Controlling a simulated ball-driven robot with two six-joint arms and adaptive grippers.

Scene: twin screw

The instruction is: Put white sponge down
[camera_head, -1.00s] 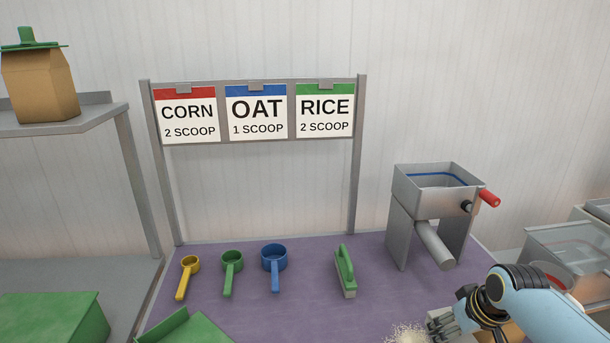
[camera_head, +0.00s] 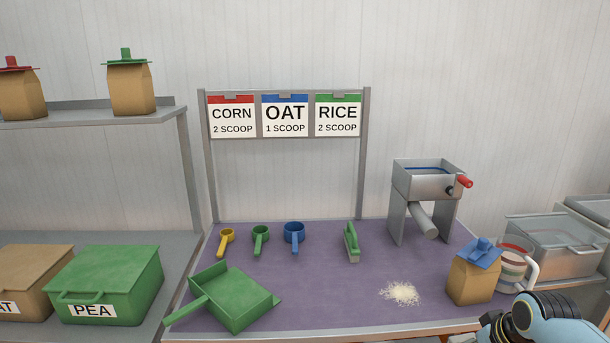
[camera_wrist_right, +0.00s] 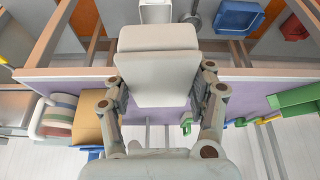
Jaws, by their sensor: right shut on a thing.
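The white sponge (camera_wrist_right: 155,78) is a pale block in the middle of the right wrist view. My right gripper (camera_wrist_right: 160,92) has one finger on each side of it and is shut on it. The purple table's front edge shows behind the sponge in that view. In the head view only part of my right wrist shows at the bottom right edge, by the table's front. The sponge is out of sight there, and its height over any surface cannot be told. My left gripper is not in view.
A pale grain pile (camera_head: 401,293) lies on the purple mat (camera_head: 330,290). A brown bag with blue top (camera_head: 474,272) and a striped mug (camera_head: 515,265) stand to its right. A green dustpan (camera_head: 232,297), several scoops and a green brush (camera_head: 351,243) lie farther left. The mat's front middle is clear.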

